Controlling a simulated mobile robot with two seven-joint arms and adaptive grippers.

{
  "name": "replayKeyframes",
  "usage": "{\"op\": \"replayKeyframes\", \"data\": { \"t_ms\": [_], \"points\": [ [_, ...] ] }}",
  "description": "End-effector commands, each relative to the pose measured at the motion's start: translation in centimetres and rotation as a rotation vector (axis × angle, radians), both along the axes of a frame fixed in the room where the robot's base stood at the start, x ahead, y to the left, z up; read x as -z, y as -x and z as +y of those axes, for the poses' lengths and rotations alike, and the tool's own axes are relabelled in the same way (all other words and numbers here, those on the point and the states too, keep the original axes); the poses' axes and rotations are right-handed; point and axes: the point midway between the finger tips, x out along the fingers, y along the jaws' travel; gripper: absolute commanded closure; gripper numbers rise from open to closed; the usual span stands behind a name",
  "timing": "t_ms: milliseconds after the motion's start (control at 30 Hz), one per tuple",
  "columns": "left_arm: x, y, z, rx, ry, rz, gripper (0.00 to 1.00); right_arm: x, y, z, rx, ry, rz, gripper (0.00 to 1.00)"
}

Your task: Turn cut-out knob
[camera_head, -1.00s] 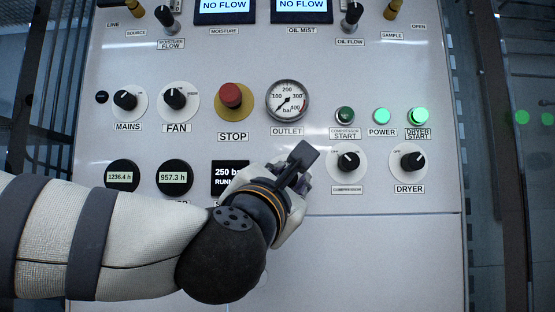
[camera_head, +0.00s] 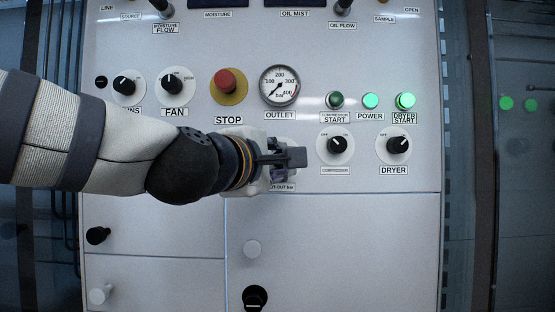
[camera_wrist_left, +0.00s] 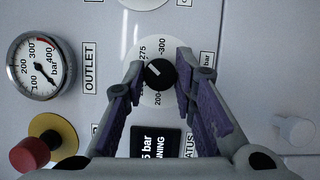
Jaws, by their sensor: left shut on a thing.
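The cut-out knob (camera_wrist_left: 162,74) is black on a round white dial (camera_wrist_left: 146,40) in the left wrist view. Its white mark points toward the upper left of that picture, on the 275 side of the scale, which also shows 200 and 300. My left gripper (camera_wrist_left: 160,78) is shut on the knob, with its purple-padded fingers on either side. In the head view, my left gripper (camera_head: 287,160) is in front of the panel and hides the knob. Part of the cut-out label (camera_head: 283,187) shows below it. My right gripper is not in view.
The red stop button (camera_head: 226,82) and outlet gauge (camera_head: 280,86) are above my gripper. The compressor knob (camera_head: 335,145) and dryer knob (camera_head: 397,145) are to its right. A dark status display (camera_wrist_left: 153,143) is beside the dial.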

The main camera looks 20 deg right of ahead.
Motion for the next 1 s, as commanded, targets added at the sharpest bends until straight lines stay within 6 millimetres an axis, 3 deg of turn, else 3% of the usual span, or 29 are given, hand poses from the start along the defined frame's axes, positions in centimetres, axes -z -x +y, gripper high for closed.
{"op": "replayKeyframes", "data": {
  "t_ms": [733, 767, 833, 1000],
  "points": [
    [-0.39, -0.11, 0.17, -0.007, -0.071, -0.028, 1.0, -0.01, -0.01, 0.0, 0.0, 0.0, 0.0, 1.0],
    [-0.38, -0.11, 0.17, -0.007, -0.071, -0.028, 0.71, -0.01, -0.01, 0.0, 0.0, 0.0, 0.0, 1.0],
    [-0.35, -0.09, 0.15, -0.005, -0.072, -0.027, 0.55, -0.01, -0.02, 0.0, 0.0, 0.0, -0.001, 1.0],
    [-0.22, -0.06, 0.09, -0.003, -0.073, -0.025, 0.55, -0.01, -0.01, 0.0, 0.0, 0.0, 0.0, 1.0]
  ]
}}
